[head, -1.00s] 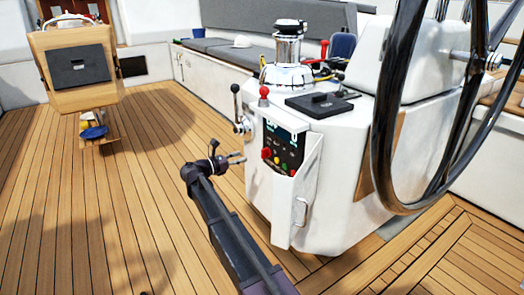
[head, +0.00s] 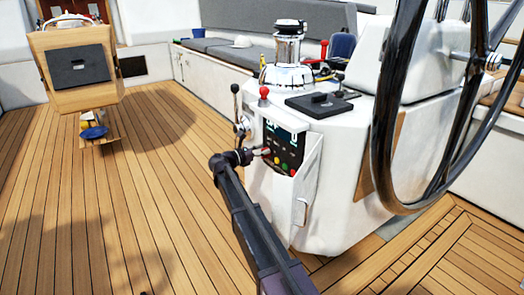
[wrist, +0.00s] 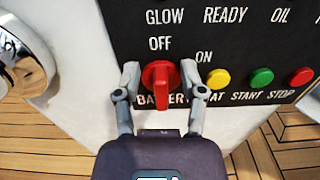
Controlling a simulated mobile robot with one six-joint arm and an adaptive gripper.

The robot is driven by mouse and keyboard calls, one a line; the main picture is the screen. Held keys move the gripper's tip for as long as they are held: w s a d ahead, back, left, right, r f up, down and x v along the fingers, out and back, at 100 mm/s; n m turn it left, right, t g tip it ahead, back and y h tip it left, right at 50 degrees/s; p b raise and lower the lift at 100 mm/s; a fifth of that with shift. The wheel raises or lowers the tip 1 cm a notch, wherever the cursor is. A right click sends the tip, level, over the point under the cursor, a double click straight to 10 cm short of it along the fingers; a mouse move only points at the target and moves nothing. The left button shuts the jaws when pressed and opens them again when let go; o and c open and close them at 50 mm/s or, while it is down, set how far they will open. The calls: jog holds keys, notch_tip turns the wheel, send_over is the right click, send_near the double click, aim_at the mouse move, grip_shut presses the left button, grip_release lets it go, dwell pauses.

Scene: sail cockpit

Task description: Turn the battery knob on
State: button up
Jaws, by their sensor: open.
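The red battery knob (wrist: 160,78) sits on the black control panel (wrist: 215,50), above the partly covered label "BATTERY". Its ridge stands roughly upright in the wrist view, below the word "OFF", with "ON" up to its right. My gripper (wrist: 160,85) is open, one finger on each side of the knob. I cannot tell whether the fingers touch it. In the head view my gripper (head: 262,152) is at the left edge of the panel (head: 287,143), and the knob is hard to make out there.
Yellow (wrist: 218,78), green (wrist: 262,77) and red (wrist: 300,77) buttons lie right of the knob. A chrome lever base (wrist: 22,60) is close on the left. The white pedestal (head: 335,165) carries the panel, and a large steering wheel (head: 385,130) stands to the right.

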grip_shut()
jog(key=shift+m, duration=0.3)
jog(key=shift+s+d+f+m+b, duration=0.2)
jog(key=shift+s+f+m+b, duration=0.15)
jog(key=shift+m, duration=2.55)
jog(key=shift+s+d+f+m+b, duration=0.25)
jog(key=shift+f+m+b, duration=0.1)
jog(key=shift+m, duration=2.55)
jog(key=shift+s+d+f+m+b, duration=0.25)
jog(key=shift+f+m+b, duration=0.1)
jog(key=shift+m, duration=2.55)
